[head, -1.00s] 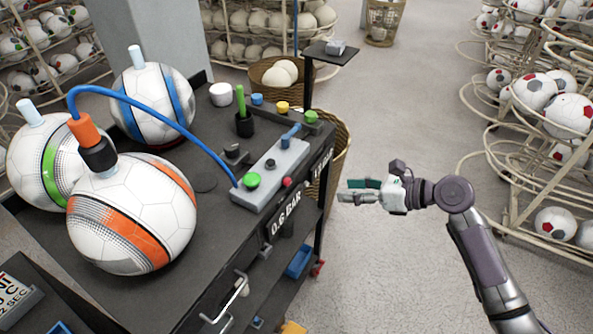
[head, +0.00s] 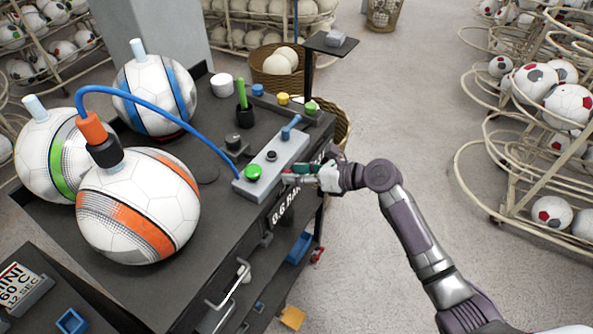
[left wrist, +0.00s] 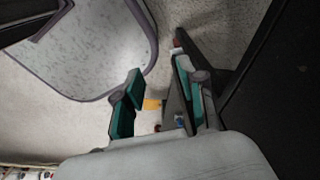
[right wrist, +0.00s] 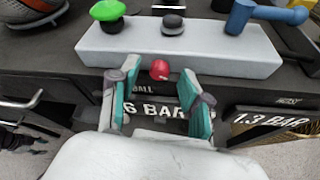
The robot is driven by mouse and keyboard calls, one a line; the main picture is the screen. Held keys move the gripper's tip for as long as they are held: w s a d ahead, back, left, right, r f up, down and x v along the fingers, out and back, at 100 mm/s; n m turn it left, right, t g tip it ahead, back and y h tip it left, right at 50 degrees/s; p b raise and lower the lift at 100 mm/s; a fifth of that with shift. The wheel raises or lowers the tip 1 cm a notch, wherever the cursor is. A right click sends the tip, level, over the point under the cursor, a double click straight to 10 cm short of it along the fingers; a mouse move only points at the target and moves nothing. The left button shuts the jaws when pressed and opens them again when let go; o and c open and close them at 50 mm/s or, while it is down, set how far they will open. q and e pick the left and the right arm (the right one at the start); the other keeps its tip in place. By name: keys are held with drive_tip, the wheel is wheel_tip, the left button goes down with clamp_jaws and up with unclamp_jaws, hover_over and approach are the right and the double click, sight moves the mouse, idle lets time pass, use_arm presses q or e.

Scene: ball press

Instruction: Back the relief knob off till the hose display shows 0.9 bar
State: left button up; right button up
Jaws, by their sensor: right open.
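The red knob (right wrist: 160,70) sits on the front face of the grey control box (right wrist: 235,58). My right gripper (right wrist: 153,86) is open, its fingertips on either side of and just short of the knob in the right wrist view; contact cannot be told. The hose display (right wrist: 272,122) reads 1.3 BAR. The ball display (right wrist: 150,108) reads 0.6 BAR, partly covered by my fingers. My left gripper (left wrist: 160,92) is open and empty, low beside the bench.
On the box are a green button (right wrist: 107,10), a dark knob (right wrist: 173,24) and a blue lever (right wrist: 265,15). A blue hose (head: 160,108) runs from the box to the orange-striped ball (head: 140,215). Open floor lies right of the bench.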

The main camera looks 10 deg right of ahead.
drive_tip(key=shift+a, duration=0.15)
drive_tip(key=shift+c, duration=0.3)
clamp_jaws()
drive_tip(key=n+t+p, duration=0.1)
drive_tip(key=n+p, duration=0.1)
drive_tip(key=p, duration=0.1)
drive_tip(key=n+t+h+p, duration=0.1)
drive_tip(key=p, duration=0.2)
drive_tip(key=shift+s+a+f+n+h, duration=0.1)
drive_tip(key=shift+s+n+h, duration=0.1)
drive_tip(key=shift+n+h, duration=0.15)
drive_tip(key=shift+o, duration=0.3)
unclamp_jaws()
